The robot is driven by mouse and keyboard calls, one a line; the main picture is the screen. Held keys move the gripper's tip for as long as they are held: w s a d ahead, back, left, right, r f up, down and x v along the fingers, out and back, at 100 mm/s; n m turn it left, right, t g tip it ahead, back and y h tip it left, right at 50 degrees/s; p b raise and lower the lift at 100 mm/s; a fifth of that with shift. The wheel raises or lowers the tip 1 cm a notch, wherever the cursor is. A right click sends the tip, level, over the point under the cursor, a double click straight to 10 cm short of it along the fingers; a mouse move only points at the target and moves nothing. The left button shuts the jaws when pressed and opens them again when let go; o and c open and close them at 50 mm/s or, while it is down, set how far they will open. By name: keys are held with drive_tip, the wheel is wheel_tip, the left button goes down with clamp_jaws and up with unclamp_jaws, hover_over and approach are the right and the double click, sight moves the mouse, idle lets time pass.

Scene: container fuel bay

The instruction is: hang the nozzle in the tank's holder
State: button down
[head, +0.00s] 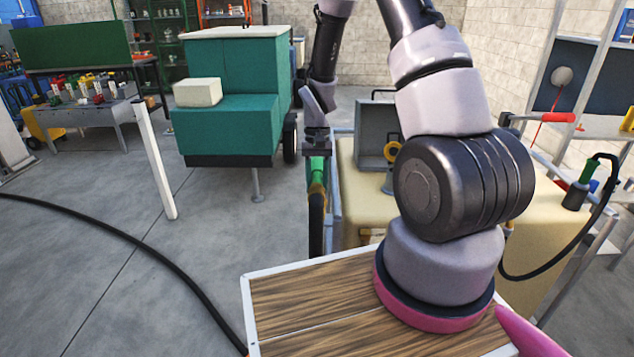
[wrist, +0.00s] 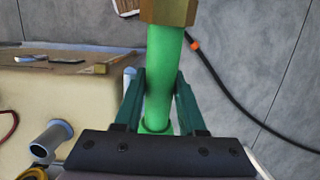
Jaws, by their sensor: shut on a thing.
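My gripper (head: 317,146) is shut on the green nozzle (head: 318,168), left of the tank. The nozzle hangs roughly upright, with a brass-coloured collar and black hose below it. In the wrist view the dark green fingers (wrist: 160,105) clasp the nozzle's bright green tube (wrist: 164,75) from both sides; its brass hex part (wrist: 168,10) is at the top edge. The beige tank (head: 545,235) stands just right of the nozzle, partly hidden by my arm.
A green-handled piece (head: 589,168) stands in a black cup (head: 574,197) at the right, with a looping black hose. A grey open box (head: 372,135) sits on the tank. A teal cart (head: 225,125) and white post (head: 154,160) stand left. A hose (head: 150,250) crosses the floor.

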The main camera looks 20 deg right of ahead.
drive_tip(key=shift+w+x, duration=0.2)
drive_tip(key=shift+x, duration=0.85)
drive_tip(key=shift+w+x, duration=0.2)
drive_tip(key=shift+x, duration=0.8)
drive_tip(key=shift+d+f, duration=0.1)
drive_tip(key=shift+d, duration=0.05)
drive_tip(key=shift+c, duration=2)
unclamp_jaws()
drive_tip(key=v, duration=1)
drive_tip(key=shift+w+r, duration=0.1)
drive_tip(key=shift+r, duration=0.3)
drive_tip(key=s+r+t, duration=0.2)
drive_tip(key=s+r, duration=0.1)
drive_tip(key=r, duration=0.7)
drive_tip(key=s+r+t, duration=0.2)
drive_tip(key=s+r, duration=0.1)
drive_tip(key=r, duration=0.7)
drive_tip(key=s+r+t+y, duration=0.1)
drive_tip(key=s+r+t, duration=0.4)
drive_tip(key=s+r, duration=0.6)
drive_tip(key=shift+s+d+m, duration=0.3)
drive_tip(key=shift+s+d, duration=0.2)
drive_tip(key=shift+s, duration=0.4)
